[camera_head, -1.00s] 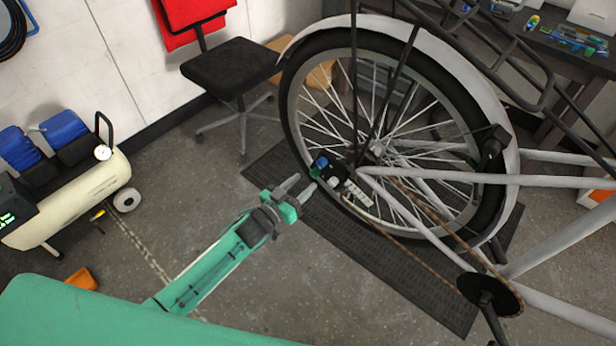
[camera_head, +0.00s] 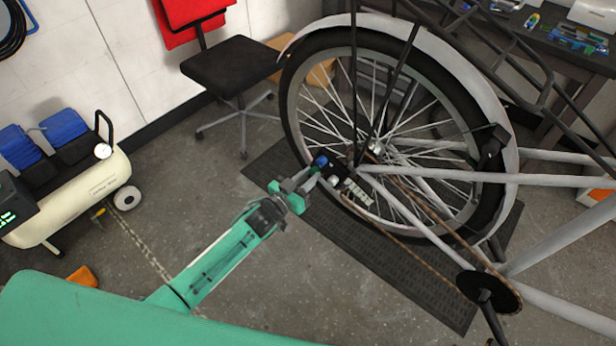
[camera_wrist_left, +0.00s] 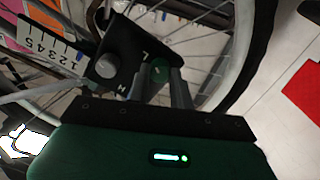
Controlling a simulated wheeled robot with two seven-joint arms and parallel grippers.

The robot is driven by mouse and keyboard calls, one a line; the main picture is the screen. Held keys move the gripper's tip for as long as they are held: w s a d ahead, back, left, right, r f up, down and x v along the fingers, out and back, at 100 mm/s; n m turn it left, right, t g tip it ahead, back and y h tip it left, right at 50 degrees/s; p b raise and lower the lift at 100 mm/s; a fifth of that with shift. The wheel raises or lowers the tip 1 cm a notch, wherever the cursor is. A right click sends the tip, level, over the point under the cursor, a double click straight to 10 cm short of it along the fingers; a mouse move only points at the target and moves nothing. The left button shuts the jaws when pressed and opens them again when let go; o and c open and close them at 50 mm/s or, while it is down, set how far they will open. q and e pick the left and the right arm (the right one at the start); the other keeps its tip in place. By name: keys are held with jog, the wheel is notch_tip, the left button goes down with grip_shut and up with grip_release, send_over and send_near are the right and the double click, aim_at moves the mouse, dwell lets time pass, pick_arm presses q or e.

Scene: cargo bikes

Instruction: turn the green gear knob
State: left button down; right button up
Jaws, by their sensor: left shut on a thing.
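The green gear knob (camera_wrist_left: 159,70) shows in the left wrist view between the fingers of my left gripper (camera_wrist_left: 168,85). It sits by a black plate (camera_wrist_left: 128,55) marked L and H. In the head view my left gripper (camera_head: 307,181) is at the gear mechanism (camera_head: 338,176) beside the rear wheel's hub, and its fingers are shut on the knob. The knob is mostly hidden there; a blue part (camera_head: 320,162) shows just past the fingertips. My right gripper is not in view.
The bike's rear wheel (camera_head: 300,100) stands on a dark mat (camera_head: 400,277), with the chain and crank (camera_head: 488,293) to the right. A numbered scale plate (camera_wrist_left: 62,50) is beside the black plate. A compressor (camera_head: 75,190) stands at left and a chair (camera_head: 230,68) behind.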

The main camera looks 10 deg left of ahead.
pick_arm(q)
jog(key=shift+m, duration=1)
jog(key=m, duration=0.4)
jog(key=shift+m+b, duration=0.3)
jog(key=shift+b, duration=0.1)
jog(key=m+b, duration=0.1)
jog(key=m, duration=0.3)
jog(key=shift+m, duration=0.4)
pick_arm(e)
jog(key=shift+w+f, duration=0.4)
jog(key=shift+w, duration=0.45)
pick_arm(q)
jog(key=shift+m, duration=0.3)
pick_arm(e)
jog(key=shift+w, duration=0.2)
pick_arm(q)
jog(key=c, duration=1.2)
grip_release()
jog(key=shift+c, duration=0.2)
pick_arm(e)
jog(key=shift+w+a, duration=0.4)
